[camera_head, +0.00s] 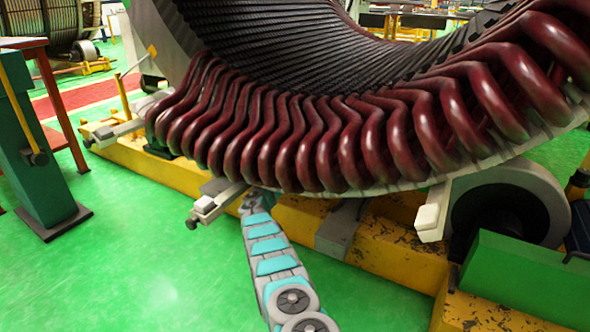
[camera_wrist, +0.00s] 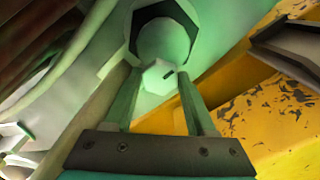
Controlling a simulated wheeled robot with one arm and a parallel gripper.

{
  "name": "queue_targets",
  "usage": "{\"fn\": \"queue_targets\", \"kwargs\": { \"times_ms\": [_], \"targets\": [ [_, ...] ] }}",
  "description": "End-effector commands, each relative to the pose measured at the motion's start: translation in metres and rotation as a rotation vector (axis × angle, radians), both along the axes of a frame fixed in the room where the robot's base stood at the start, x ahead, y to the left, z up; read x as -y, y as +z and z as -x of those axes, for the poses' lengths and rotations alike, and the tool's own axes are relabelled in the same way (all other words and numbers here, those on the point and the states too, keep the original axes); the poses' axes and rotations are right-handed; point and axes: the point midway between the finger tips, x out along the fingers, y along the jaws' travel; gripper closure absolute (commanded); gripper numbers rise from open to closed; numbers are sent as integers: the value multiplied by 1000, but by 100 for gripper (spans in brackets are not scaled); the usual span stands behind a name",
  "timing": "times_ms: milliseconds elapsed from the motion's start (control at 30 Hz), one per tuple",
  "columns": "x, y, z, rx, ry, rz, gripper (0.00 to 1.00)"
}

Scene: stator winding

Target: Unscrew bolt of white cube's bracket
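In the wrist view, a pale hex bolt head (camera_wrist: 160,76) sits in front of a round pale part (camera_wrist: 163,41) with a dark surround. My gripper (camera_wrist: 158,74) has its two fingers apart, one on each side of the bolt head. Narrow gaps seem to show beside it; I cannot tell whether either finger touches. In the head view, a bracket with a white cube (camera_head: 205,204) juts out below the maroon coils, just left of my arm's far end. The bolt and my fingertips cannot be made out there.
The stator's maroon coils (camera_head: 262,140) hang low over my arm's far end. A worn yellow base beam (camera_head: 385,247) runs beneath, also seen in the wrist view (camera_wrist: 262,112). Other white-cube brackets stand left (camera_head: 105,133) and right (camera_head: 430,216). Green floor (camera_head: 130,260) is open at front left.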

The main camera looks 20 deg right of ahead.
Motion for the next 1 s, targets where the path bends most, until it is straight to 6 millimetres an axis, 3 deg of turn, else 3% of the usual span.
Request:
{"fn": "queue_targets", "kwargs": {
  "times_ms": [33,267,567,1000],
  "targets": [
    [-2,0,-1,-1,4,0,39],
    [-1,0,0,0,1,0,15],
    [-1,1,0,0,1,1,15],
    [-24,2,17,-2,1,0,15]
  ]
}}
